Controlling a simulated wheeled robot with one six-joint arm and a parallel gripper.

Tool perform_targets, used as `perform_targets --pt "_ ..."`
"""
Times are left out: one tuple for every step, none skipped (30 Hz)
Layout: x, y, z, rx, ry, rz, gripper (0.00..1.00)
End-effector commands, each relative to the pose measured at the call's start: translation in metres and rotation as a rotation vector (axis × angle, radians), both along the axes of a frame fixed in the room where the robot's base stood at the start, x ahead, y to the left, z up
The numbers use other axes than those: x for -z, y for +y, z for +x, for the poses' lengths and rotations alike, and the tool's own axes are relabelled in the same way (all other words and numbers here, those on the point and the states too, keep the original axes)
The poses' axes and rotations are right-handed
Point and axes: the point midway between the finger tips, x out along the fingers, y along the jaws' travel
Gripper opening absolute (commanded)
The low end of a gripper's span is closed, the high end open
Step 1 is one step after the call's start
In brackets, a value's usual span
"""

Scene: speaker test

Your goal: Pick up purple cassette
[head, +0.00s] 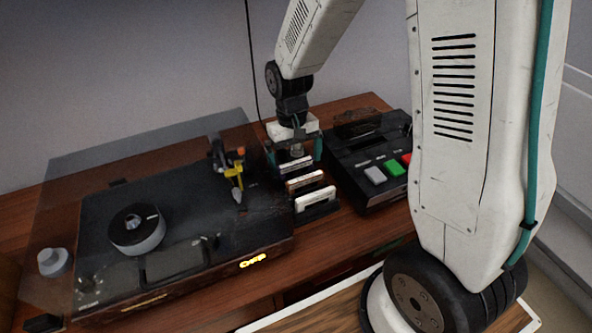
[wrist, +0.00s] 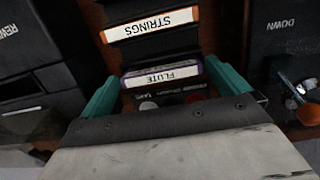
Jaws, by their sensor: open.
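The purple cassette (wrist: 163,73) shows in the wrist view as a purple-edged case with a white label reading FLUTE. It stands in a row of cassettes, label edge up. My gripper (wrist: 162,80) is open, with one teal finger at each end of this cassette. Whether the fingers touch it I cannot tell. In the head view my gripper (head: 295,155) points down over the back part of the cassette row. The purple edge cannot be made out there.
An orange-edged STRINGS cassette (wrist: 152,26) stands in the same row. The dark cassette holder (head: 318,212) sits between a black turntable (head: 190,215) on the left and a black cassette player (head: 365,160) with coloured buttons on the right. Side room is narrow.

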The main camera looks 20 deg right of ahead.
Motion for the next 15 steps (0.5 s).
perform_targets --pt "0.0002 0.0001 0.0 0.0 0.0 0.0 1.0" --pt "0.0001 0.0002 0.0 0.0 0.0 0.0 1.0" --pt "0.0 0.0002 0.0001 0.0 0.0 0.0 1.0" --pt "0.0 0.0002 0.0 0.0 0.0 0.0 1.0" --pt "-0.0001 0.0002 0.0001 0.0 0.0 0.0 1.0" --pt "-0.0001 0.0002 0.0 -0.001 0.0 0.0 0.92" --pt "-0.0001 0.0002 0.0001 -0.001 0.0 0.0 0.83" --pt "-0.0002 0.0002 0.0001 -0.001 0.0 0.0 0.75" --pt "-0.0002 0.0002 0.0001 -0.001 0.0 0.0 0.68" --pt "-0.0002 0.0002 0.0001 -0.001 0.0 0.0 0.68" --pt "-0.0003 0.0002 0.0001 -0.001 0.0 0.0 0.68" --pt "-0.0003 0.0002 0.0001 -0.001 0.0 0.0 0.68" --pt "-0.0003 0.0002 0.0001 -0.001 0.0 0.0 0.68" --pt "-0.0003 0.0002 0.0001 -0.001 0.0 0.0 0.68" --pt "-0.0003 0.0002 0.0001 0.0 0.0 0.0 0.68"
